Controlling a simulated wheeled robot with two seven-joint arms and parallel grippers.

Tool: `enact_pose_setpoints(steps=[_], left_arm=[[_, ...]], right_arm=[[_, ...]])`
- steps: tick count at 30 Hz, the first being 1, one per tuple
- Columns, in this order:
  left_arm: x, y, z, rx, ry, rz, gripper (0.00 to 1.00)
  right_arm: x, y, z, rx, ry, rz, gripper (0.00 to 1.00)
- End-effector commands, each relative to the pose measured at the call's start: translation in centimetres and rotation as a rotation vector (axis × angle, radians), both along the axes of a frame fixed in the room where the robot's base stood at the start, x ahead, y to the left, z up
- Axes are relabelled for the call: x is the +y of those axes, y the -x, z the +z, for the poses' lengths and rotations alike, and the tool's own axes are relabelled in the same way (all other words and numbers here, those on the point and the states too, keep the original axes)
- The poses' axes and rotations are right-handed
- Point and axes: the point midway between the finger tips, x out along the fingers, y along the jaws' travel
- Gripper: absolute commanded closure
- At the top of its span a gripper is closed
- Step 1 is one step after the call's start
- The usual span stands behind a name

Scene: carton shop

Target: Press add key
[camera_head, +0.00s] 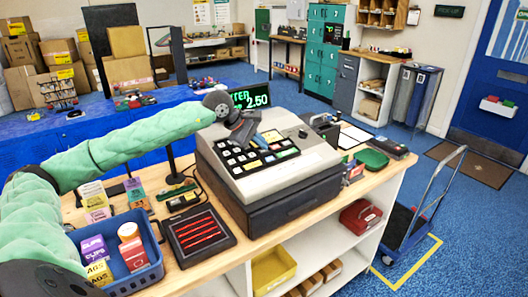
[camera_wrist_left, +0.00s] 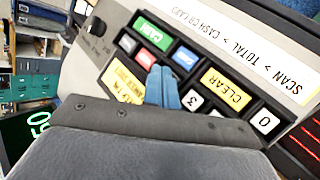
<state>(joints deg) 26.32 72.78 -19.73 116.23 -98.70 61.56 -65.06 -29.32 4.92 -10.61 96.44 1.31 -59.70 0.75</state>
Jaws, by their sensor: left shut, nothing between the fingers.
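The cash register (camera_head: 270,160) stands on the wooden counter, its keypad facing up. My left gripper (camera_head: 248,136) reaches over the keypad from the left. In the left wrist view its blue fingertips (camera_wrist_left: 164,88) are together and empty, over the keys beside the 3 key (camera_wrist_left: 193,100). I cannot tell whether they touch a key. Around them are a green key (camera_wrist_left: 152,34), a red key (camera_wrist_left: 145,59), a yellow CLEAR key (camera_wrist_left: 227,88) and a yellow key with small print (camera_wrist_left: 124,83). I cannot make out which key is add; some keys are hidden by the gripper.
The green-lettered display (camera_head: 251,97) reads 2.50 behind the register. A hand cart (camera_head: 405,225) stands beyond the counter.

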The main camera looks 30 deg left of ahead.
Motion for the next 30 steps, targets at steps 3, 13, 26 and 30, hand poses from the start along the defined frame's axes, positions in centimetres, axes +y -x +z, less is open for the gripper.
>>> enact_pose_setpoints(steps=[3,13,26,30], left_arm=[[0.03,-0.01,-0.14,0.000,0.000,0.000,1.00],[0.07,-0.03,-0.37,0.000,0.000,0.000,1.00],[0.13,-0.05,-0.66,0.000,0.000,0.000,1.00],[0.15,-0.06,-0.76,0.000,0.000,0.000,1.00]], right_arm=[[0.01,0.00,-0.17,0.000,0.000,0.000,1.00],[0.00,0.00,-0.49,0.000,0.000,0.000,1.00],[0.00,0.00,-0.91,0.000,0.000,0.000,1.00],[0.00,0.00,-1.04,0.000,0.000,0.000,1.00]])
